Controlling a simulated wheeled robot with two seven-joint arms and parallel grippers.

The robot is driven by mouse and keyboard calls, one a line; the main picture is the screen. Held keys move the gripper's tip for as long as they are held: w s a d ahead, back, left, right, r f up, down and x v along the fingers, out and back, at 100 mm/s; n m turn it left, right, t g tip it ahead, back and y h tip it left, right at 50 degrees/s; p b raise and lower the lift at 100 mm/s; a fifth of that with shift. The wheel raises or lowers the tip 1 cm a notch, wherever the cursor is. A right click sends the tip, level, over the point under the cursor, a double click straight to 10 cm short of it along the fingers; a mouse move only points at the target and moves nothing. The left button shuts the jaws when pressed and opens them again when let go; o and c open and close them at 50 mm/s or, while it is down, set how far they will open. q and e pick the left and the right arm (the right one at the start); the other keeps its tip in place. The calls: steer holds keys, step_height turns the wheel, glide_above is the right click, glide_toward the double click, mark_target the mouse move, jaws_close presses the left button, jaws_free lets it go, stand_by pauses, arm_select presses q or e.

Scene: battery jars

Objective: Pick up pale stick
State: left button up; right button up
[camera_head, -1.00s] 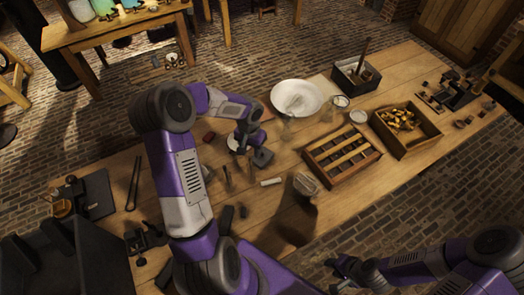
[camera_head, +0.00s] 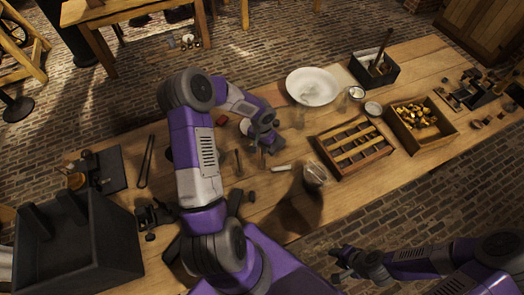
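A short pale stick (camera_head: 281,168) lies on the wooden table (camera_head: 233,215), just left of a glass jar (camera_head: 315,175). My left gripper (camera_head: 266,150) points down over the table, slightly behind and to the left of the stick. A visible gap separates it from the stick. Its fingers are small and dark here, so their opening is unclear. My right gripper (camera_head: 343,262) is off the table's front edge, with its fingers apart and nothing between them.
A slatted wooden rack (camera_head: 352,145) stands right of the jar. Behind are a white bowl (camera_head: 312,86) and a black box (camera_head: 374,69). A wooden box (camera_head: 420,124) of brass-coloured pieces is further right. Small dark items stand near my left gripper.

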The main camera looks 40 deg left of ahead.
arm_select(q)
jaws_close()
